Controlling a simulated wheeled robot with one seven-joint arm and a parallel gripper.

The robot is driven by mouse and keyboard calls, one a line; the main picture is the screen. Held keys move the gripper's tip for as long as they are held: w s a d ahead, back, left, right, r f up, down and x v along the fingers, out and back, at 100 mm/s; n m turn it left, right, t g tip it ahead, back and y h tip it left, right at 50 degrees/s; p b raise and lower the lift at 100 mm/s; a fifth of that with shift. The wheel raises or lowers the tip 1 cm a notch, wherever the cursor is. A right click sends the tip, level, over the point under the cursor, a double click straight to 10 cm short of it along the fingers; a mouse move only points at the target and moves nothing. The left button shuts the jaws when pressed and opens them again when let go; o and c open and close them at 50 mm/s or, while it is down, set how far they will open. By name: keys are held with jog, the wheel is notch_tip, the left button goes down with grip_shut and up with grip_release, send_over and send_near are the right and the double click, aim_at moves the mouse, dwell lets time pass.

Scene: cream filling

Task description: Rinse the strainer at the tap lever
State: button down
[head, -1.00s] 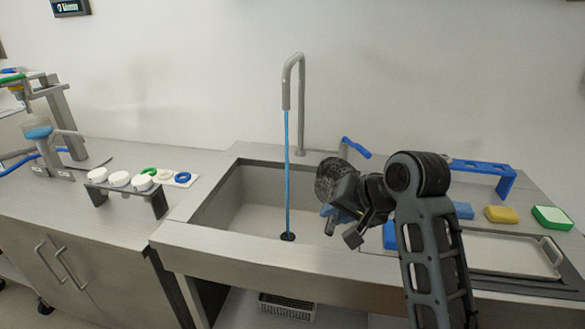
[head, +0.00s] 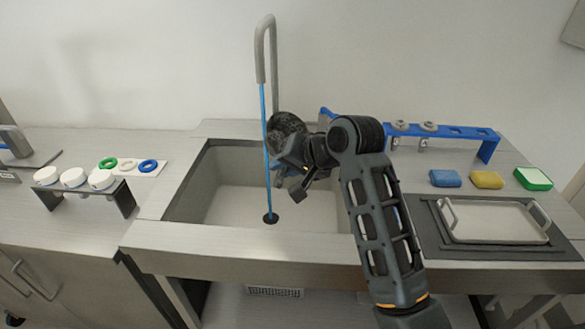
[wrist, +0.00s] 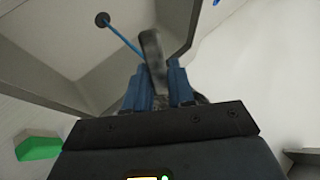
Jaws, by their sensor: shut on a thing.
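My gripper (head: 288,165) is over the sink (head: 200,185), shut on a dark round strainer (head: 284,127). The strainer is seen edge-on in the wrist view (wrist: 153,62), between the blue fingers (wrist: 155,90). A blue stream of water (head: 265,145) runs from the grey tap spout (head: 261,65) down to the drain (head: 270,218). The stream passes at the strainer's left edge in the head view; I cannot tell if it touches. The blue tap lever (head: 326,114) shows behind my arm, partly hidden.
A blue rack (head: 480,134) with grey pieces stands at the right. Blue (head: 445,179), yellow (head: 487,180) and green (head: 534,178) blocks and a metal tray (head: 495,222) lie in front of it. White cups (head: 73,178) stand in a holder at the left.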

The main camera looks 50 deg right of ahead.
jog(key=w+f, duration=0.1)
jog(key=w, duration=0.8)
jog(key=shift+w+f, duration=0.3)
jog(key=shift+f, duration=0.1)
jog(key=shift+d, duration=0.1)
jog(key=shift+d, duration=0.15)
dwell(0.4)
jog(key=shift+d, duration=0.45)
jog(key=shift+a, duration=0.1)
jog(key=shift+a, duration=0.5)
jog(key=shift+d, duration=0.1)
jog(key=shift+d, duration=0.5)
jog(key=shift+s, duration=0.15)
